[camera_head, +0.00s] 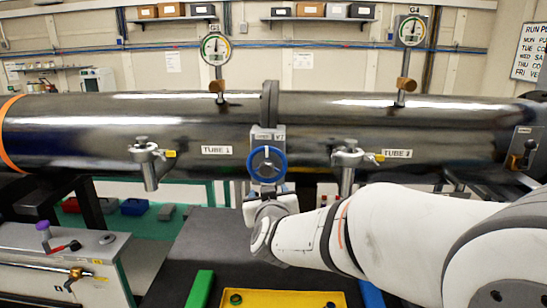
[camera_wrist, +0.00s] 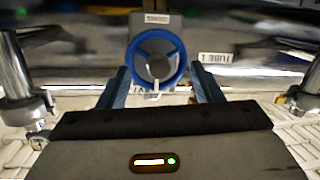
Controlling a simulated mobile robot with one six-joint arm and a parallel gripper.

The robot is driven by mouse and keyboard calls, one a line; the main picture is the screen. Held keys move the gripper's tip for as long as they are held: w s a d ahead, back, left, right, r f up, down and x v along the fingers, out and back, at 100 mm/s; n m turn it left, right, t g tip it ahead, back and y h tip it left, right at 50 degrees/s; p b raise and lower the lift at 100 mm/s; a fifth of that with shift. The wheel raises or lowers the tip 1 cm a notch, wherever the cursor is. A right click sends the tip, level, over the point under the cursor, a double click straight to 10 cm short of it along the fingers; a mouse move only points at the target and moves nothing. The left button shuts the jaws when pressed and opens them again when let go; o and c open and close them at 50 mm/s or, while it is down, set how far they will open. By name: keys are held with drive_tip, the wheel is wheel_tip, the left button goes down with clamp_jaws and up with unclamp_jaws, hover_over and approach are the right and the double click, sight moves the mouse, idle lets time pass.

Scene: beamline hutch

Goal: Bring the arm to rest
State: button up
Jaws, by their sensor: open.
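My white arm (camera_head: 395,235) reaches in from the right in the head view. My gripper (camera_head: 268,192) is at its end, just below and in front of a blue handwheel (camera_head: 281,167) on the valve between the two dark tubes. In the wrist view my gripper (camera_wrist: 160,92) has its two fingers apart, one on each side below the blue wheel rim (camera_wrist: 180,55). Nothing is seen held between the fingers. Whether the fingers touch the wheel I cannot tell.
Tube 1 (camera_head: 90,125) and Tube 2 (camera_head: 440,120) cross the view. Gauges G3 (camera_head: 215,47) and G4 (camera_head: 411,31) stand above. Metal side fittings (camera_head: 148,155) (camera_head: 350,157) flank the wheel. Below are a yellow tray (camera_head: 330,299), a green block (camera_head: 200,289) and a left bench (camera_head: 55,262).

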drive_tip(key=s+d+f+m+g, duration=0.1)
drive_tip(key=s+d+f+g, duration=0.3)
drive_tip(key=s, duration=0.5)
drive_tip(key=s+d+f+m+g+h, duration=0.1)
drive_tip(key=s+d+f+g, duration=0.2)
drive_tip(key=s+d+g, duration=0.2)
drive_tip(key=s+d+f+g, duration=0.4)
drive_tip(key=s+d, duration=0.4)
drive_tip(key=s, duration=0.4)
drive_tip(key=shift+s+d+f+m, duration=0.2)
drive_tip(key=shift+s+f+m, duration=0.1)
drive_tip(key=shift+s+m, duration=0.1)
